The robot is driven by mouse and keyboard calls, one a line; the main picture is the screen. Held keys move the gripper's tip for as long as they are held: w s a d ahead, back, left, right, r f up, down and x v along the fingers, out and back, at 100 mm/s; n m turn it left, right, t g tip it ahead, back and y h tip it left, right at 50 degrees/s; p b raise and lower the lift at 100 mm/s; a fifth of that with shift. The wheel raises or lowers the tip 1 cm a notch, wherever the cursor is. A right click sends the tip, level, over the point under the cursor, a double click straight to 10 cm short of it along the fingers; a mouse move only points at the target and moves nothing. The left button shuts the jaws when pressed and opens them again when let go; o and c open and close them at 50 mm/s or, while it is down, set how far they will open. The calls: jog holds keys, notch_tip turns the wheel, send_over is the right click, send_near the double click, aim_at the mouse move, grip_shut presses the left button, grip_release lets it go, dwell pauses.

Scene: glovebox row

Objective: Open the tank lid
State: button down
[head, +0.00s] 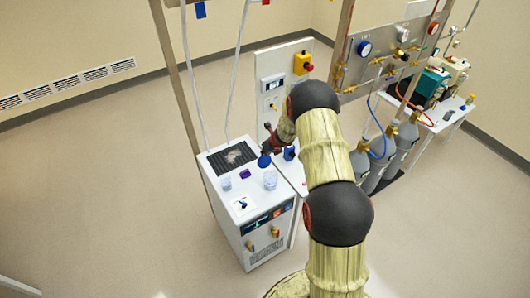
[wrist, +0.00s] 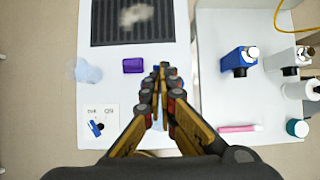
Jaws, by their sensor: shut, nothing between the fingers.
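My gripper (wrist: 160,72) is shut and empty in the wrist view, above the top of a white cabinet (wrist: 185,40). A dark grille (wrist: 130,30) with a pale patch lies on the cabinet top.
Near the fingers are a purple block (wrist: 133,65), a clear cup (wrist: 87,72) and a white card (wrist: 97,115). A white table (wrist: 225,100) on the right holds a blue bottle (wrist: 237,60) and a pink stick (wrist: 240,128). Grey gas cylinders (head: 380,165) stand right of my arm.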

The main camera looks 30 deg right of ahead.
dwell(0.4)
jog(key=shift+r+p, duration=0.7)
jog(key=shift+r, duration=0.15)
